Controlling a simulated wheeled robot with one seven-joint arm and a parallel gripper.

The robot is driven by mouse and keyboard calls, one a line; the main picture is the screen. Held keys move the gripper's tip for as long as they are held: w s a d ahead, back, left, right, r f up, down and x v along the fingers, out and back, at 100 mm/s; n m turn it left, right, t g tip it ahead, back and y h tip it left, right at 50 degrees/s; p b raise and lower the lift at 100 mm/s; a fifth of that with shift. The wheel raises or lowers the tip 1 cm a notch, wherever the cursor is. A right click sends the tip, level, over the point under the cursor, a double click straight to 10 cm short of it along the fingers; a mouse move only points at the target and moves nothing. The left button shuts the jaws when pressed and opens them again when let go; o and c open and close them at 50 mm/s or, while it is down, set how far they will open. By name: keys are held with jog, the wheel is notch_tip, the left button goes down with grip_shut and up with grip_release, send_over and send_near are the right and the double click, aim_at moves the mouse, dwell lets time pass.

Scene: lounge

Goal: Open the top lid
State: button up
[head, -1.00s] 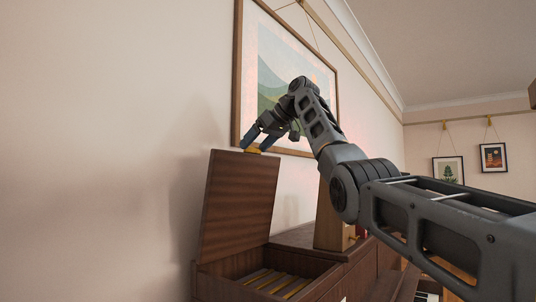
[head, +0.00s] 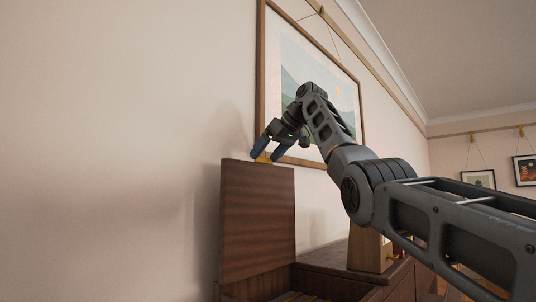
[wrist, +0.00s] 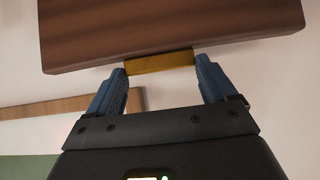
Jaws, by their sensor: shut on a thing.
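The top lid (head: 256,222) is a dark brown wooden panel. It stands raised, nearly upright, above the open wooden cabinet (head: 318,288). A yellow handle (head: 263,158) sits on the lid's upper edge. My gripper (head: 268,153) is at that edge, its two blue fingers on either side of the handle. In the wrist view the handle (wrist: 161,63) spans between the fingertips, and the lid (wrist: 165,30) fills the top of the picture. The cabinet's inside shows only as a sliver at the bottom of the head view.
A framed landscape picture (head: 311,85) hangs on the wall close behind my gripper. A light wooden object (head: 370,250) stands on the cabinet top, partly behind my arm. Small framed pictures hang at the far right. The wall left of the lid is bare.

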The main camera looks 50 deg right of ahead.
jog(key=o, duration=1.3)
jog(key=shift+s+r, duration=0.1)
jog(key=shift+r, duration=0.2)
jog(key=shift+f, duration=0.15)
jog(key=shift+b+v, duration=0.75)
jog(key=shift+v, duration=3.1)
